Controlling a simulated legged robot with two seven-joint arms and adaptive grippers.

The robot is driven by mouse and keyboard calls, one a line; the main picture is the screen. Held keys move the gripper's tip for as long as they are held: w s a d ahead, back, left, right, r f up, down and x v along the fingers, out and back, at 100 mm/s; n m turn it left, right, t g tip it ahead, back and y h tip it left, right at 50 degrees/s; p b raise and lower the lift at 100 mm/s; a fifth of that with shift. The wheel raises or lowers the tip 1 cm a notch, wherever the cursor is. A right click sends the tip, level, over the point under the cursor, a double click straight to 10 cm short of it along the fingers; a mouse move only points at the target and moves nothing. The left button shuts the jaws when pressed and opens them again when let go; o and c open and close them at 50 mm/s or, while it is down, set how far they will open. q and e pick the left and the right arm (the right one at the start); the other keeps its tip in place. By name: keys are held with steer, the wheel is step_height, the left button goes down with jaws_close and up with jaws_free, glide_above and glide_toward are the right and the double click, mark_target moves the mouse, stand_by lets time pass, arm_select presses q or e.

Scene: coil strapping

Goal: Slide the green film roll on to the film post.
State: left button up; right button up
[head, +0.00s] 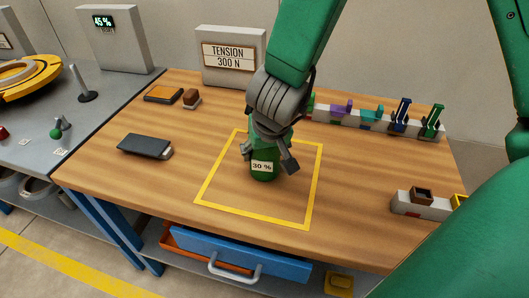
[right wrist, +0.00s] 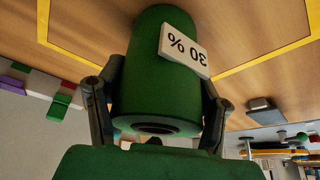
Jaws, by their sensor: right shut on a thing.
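The green film roll (head: 264,174) has a white "30 %" label and is upright over the yellow-outlined square on the wooden table. My right gripper (head: 268,156) is shut on it, a finger on either side. In the right wrist view the roll (right wrist: 160,85) sits between both fingers, its hollow end facing the camera. I cannot tell whether its bottom touches the table. My left gripper is not in view.
The yellow outline (head: 315,185) is otherwise empty. A dark flat case (head: 142,145), an orange-black pad (head: 163,94) and a brown block (head: 192,97) lie left. The "TENSION 300 N" sign (head: 230,58) stands behind. A rack of coloured clips (head: 375,120) lines the back right. A yellow turntable (head: 25,78) is far left.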

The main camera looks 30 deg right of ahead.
steer(key=shift+r+p, duration=0.35)
steer(key=shift+p, duration=0.1)
steer(key=shift+c, duration=0.8)
step_height(320, 180, up, 9)
steer(key=p, duration=0.7)
